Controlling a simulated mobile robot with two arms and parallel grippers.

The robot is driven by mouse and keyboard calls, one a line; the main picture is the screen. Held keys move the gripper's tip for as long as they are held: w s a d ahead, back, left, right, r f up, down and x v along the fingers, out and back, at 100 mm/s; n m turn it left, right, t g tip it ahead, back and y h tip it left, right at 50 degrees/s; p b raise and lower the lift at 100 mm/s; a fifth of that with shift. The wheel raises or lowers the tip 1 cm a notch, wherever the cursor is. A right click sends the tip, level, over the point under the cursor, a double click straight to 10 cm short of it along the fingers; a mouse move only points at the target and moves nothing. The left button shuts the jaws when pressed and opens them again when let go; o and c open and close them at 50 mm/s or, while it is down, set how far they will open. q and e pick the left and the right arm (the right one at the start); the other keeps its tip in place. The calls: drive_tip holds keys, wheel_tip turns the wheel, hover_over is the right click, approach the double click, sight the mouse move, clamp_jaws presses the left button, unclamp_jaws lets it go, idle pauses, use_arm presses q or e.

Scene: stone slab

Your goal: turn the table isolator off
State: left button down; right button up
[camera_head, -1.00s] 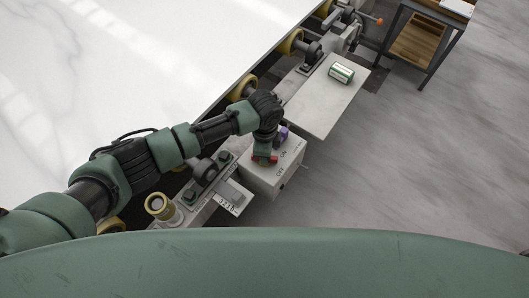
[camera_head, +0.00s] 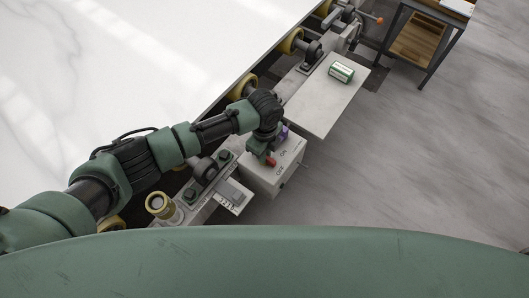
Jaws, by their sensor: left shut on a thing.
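The table isolator (camera_head: 262,181) is a pale grey box with ON and OFF marked on its top, at the edge of the machine bed. Its red handle (camera_head: 270,161) shows in part and points toward the OFF mark. My left gripper (camera_head: 262,155) reaches down over the box from the left and is shut on the red handle. The fingers and wrist hide the rest of the handle. My right gripper is not in view.
A small purple thing (camera_head: 284,131) is close beside my left wrist. A green and white box (camera_head: 341,72) lies on the pale shelf (camera_head: 312,105) beyond the isolator. The white stone slab (camera_head: 120,60) lies on rollers at left. The floor at right is clear up to a wooden-shelved stand (camera_head: 419,43).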

use_arm(q)
drive_tip(key=shift+r, duration=0.15)
drive_tip(key=c, duration=1.4)
unclamp_jaws()
drive_tip(key=shift+r, duration=3.85)
